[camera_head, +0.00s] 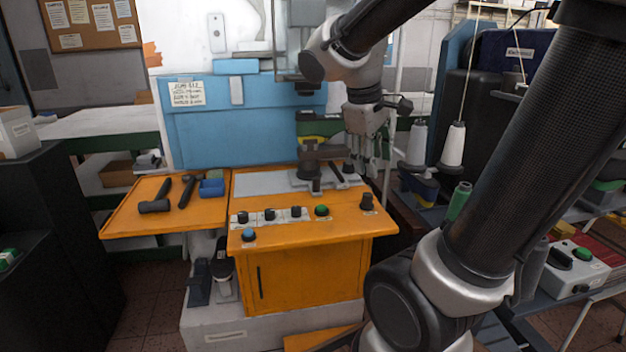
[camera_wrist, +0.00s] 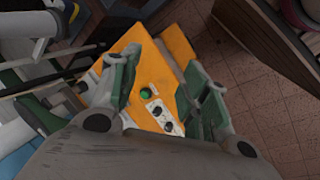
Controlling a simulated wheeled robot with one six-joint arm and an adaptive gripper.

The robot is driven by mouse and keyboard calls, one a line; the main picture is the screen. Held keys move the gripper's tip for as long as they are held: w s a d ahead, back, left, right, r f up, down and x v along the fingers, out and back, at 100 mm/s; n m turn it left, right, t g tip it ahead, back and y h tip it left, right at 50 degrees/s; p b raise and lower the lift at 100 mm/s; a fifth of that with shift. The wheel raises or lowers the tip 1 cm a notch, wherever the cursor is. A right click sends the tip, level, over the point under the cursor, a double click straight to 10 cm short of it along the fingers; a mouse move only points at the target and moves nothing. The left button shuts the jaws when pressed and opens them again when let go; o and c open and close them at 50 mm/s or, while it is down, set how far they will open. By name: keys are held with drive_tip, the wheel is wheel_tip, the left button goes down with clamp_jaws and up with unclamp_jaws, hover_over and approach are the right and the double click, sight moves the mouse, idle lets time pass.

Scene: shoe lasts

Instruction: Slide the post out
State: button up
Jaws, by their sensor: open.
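A dark grey post (camera_head: 309,158) stands upright on a low base on the metal plate of the orange machine top, in the head view. A green and yellow piece (camera_head: 312,138) is at its upper end. A short dark handle-like part (camera_head: 316,187) sticks out at the front of its base. I cannot pick out the post in the wrist view.
The orange machine (camera_head: 330,225) has black knobs, a green button (camera_head: 321,210) and a blue button (camera_head: 249,235) along its front. A dark cylinder (camera_head: 367,201) stands at its right corner. A side tray (camera_head: 150,215) holds a hammer and a blue box. Thread cones (camera_head: 453,148) stand at right.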

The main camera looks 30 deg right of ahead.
drive_tip(key=w+d+f+n+g+h, duration=0.1)
drive_tip(key=w+n+h, duration=0.1)
drive_tip(key=w, duration=0.3)
drive_tip(key=w+d+f+n+h, duration=0.1)
drive_tip(key=w+n, duration=0.1)
drive_tip(key=w, duration=0.2)
drive_tip(key=n+t+h, duration=0.3)
drive_tip(key=n+h, duration=0.3)
drive_tip(key=n, duration=0.7)
approach(316, 178)
drive_tip(key=shift+w+d+f, duration=0.15)
drive_tip(key=shift+d+f, duration=0.85)
drive_tip(key=shift+d, duration=0.05)
drive_tip(key=shift+w+d+f+h, duration=0.15)
drive_tip(key=shift+d+f+h, duration=0.05)
drive_tip(key=shift+d+h, duration=0.1)
drive_tip(key=x, duration=0.6)
drive_tip(key=shift+w+d+f, duration=0.15)
drive_tip(key=shift+d+f, duration=0.05)
drive_tip(key=shift+d, duration=0.15)
clamp_jaws()
